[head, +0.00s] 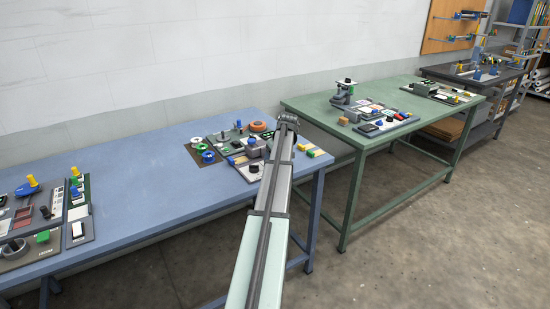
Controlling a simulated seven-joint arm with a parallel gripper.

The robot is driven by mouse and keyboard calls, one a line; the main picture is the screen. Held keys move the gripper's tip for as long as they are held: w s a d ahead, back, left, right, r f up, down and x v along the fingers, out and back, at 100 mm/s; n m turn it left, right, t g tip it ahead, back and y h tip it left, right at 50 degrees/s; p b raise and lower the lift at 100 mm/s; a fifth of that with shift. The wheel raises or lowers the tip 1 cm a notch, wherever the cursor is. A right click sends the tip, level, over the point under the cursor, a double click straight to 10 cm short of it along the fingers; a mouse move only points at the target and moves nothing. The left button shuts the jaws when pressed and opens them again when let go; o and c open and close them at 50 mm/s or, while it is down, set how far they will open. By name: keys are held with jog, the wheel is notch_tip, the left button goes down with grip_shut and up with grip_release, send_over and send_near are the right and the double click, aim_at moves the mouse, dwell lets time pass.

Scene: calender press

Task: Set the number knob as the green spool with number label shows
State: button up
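A black knob (254,168) stands on a pale plate right of the mat, close to my arm. I cannot tell whether it is the number knob, and its setting is unreadable. My arm reaches from the bottom middle up over the right end of the blue table. I cannot make out my gripper's fingers; the arm hides what lies behind it.
The blue table (140,165) has a wide bare stretch left of the mat. Panels with knobs and blocks stand at its left end. An orange ring (258,127) lies near the arm. A green table (310,104) with more devices stands to the right, past a gap.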

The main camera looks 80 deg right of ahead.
jog(key=shift+c, duration=0.2)
jog(key=c, duration=1)
jog(key=shift+c, duration=0.2)
jog(key=shift+m, duration=0.3)
jog(key=m, duration=0.2)
jog(key=m+g+h, duration=0.1)
jog(key=shift+w+a+m, duration=0.15)
jog(key=shift+m, duration=0.25)
jog(key=m+g, duration=0.1)
jog(key=m, duration=0.1)
jog(key=m+g, duration=0.1)
jog(key=m, duration=0.2)
jog(key=shift+w+h, duration=0.15)
jog(key=shift+h, duration=0.15)
jog(key=m+g, duration=0.2)
jog(key=m, duration=0.2)
jog(key=shift+w+m, duration=0.1)
jog(key=shift+m, duration=0.3)
jog(key=m, duration=0.2)
jog(key=m+g+y, duration=0.1)
jog(key=m, duration=0.1)
jog(key=shift+w+g, duration=0.1)
jog(key=shift+g, duration=0.2)
jog(key=shift+m, duration=0.3)
